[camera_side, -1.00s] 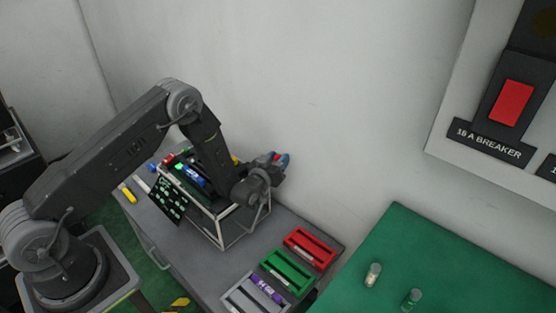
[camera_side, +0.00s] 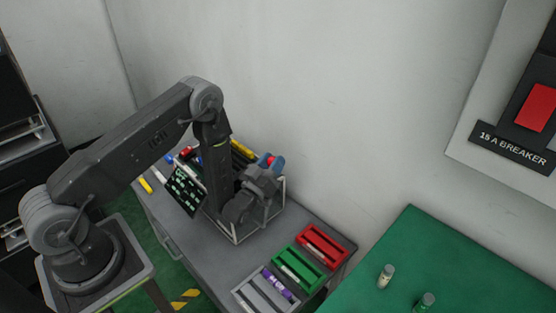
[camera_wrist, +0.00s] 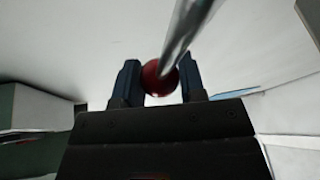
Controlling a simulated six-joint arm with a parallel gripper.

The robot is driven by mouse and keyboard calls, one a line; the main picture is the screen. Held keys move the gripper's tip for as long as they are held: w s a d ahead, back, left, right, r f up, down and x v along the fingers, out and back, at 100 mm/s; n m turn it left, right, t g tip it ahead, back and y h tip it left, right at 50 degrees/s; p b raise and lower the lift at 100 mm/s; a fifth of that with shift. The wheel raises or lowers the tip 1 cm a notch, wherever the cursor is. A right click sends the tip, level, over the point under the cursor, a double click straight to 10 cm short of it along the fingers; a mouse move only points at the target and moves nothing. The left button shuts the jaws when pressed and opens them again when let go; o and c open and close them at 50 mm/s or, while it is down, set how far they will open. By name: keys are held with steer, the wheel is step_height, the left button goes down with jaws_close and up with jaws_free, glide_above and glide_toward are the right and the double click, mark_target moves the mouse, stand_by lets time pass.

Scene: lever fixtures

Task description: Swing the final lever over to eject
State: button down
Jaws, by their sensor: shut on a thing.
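The lever shows in the wrist view as a shiny metal rod (camera_wrist: 190,22) with a red ball knob (camera_wrist: 153,80) at its near end. My gripper (camera_wrist: 160,77) has its two dark blue fingers closed on either side of the knob. In the side view my gripper (camera_side: 272,162) is at the right, upper end of the fixture, with a bit of red between blue fingers. The fixture is a pale open frame (camera_side: 236,241) on the grey bench. My wrist and forearm hide much of it, including the lever's pivot.
A dark panel with pale green marks (camera_side: 185,190) leans at the fixture's left. Red (camera_side: 322,245), green (camera_side: 298,268) and grey (camera_side: 250,293) trays stand to the right on the bench. A green table (camera_side: 430,255) holds two small vials. A wall rises behind.

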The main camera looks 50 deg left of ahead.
steer(key=c, duration=0.7)
jaws_free()
step_height(320, 180, up, 4)
steer(key=shift+r, duration=0.2)
steer(key=s+a+r, duration=0.2)
steer(key=a, duration=0.1)
steer(key=s+a+r, duration=0.2)
steer(key=a, duration=0.1)
steer(key=s+a+r, duration=0.2)
steer(key=a, duration=0.2)
steer(key=shift+s+r, duration=0.1)
steer(key=shift+r, duration=0.2)
steer(key=shift+c, duration=0.4)
